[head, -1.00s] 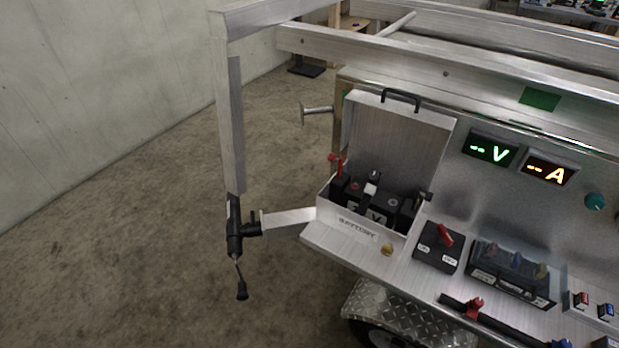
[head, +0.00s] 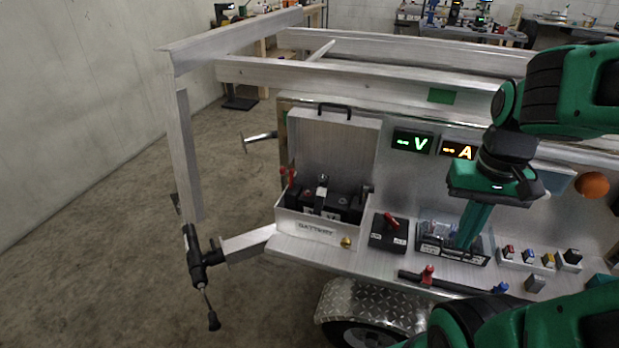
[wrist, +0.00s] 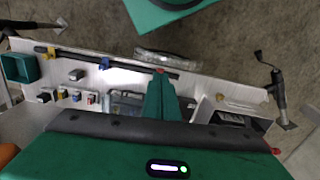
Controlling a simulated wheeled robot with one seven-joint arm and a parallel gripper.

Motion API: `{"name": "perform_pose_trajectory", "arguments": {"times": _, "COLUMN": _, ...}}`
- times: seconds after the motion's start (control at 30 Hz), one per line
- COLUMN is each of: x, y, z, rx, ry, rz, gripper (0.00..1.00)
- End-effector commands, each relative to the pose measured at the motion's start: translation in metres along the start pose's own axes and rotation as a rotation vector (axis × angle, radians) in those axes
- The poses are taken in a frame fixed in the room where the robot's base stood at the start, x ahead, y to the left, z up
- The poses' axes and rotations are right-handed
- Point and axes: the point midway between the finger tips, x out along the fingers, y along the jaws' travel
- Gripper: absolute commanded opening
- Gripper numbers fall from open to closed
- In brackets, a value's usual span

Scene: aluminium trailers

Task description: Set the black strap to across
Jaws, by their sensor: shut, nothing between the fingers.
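The open battery box (head: 305,229), labelled BATTERY, stands at the left end of the trailer's shelf with its lid (head: 345,142) raised. Inside are black battery blocks with a red clamp or lever (head: 290,178) at the left. A dark piece with a pale top (head: 322,190) stands up in the middle; I cannot tell for sure whether it is the black strap. My gripper (head: 465,244) points down, shut and empty, over the clear-covered block right of the box. In the wrist view my green fingers (wrist: 160,84) are together; the box is partly hidden at the right.
A black switch with a red lever (head: 390,222) sits between the box and my gripper. Small coloured plugs (head: 528,256) stand to the right. A black bar with red and blue knobs (head: 428,274) runs along the shelf's front. V and A displays (head: 412,142) are behind.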

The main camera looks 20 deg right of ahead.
Motion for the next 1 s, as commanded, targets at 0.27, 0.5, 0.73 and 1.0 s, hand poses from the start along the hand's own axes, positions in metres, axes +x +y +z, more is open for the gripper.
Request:
{"name": "perform_pose_trajectory", "arguments": {"times": 0.27, "x": -0.005, "y": 0.005, "z": 0.008, "rx": -0.012, "ry": 0.014, "rz": -0.002, "gripper": 0.00}}
{"name": "perform_pose_trajectory", "arguments": {"times": 0.5, "x": -0.009, "y": -0.021, "z": -0.022, "rx": -0.189, "ry": 0.051, "rz": 0.087, "gripper": 0.00}}
{"name": "perform_pose_trajectory", "arguments": {"times": 0.73, "x": -0.019, "y": -0.076, "z": -0.072, "rx": -0.493, "ry": 0.137, "rz": 0.239, "gripper": 0.00}}
{"name": "perform_pose_trajectory", "arguments": {"times": 1.0, "x": -0.034, "y": -0.174, "z": -0.101, "rx": -0.865, "ry": 0.268, "rz": 0.421, "gripper": 0.00}}
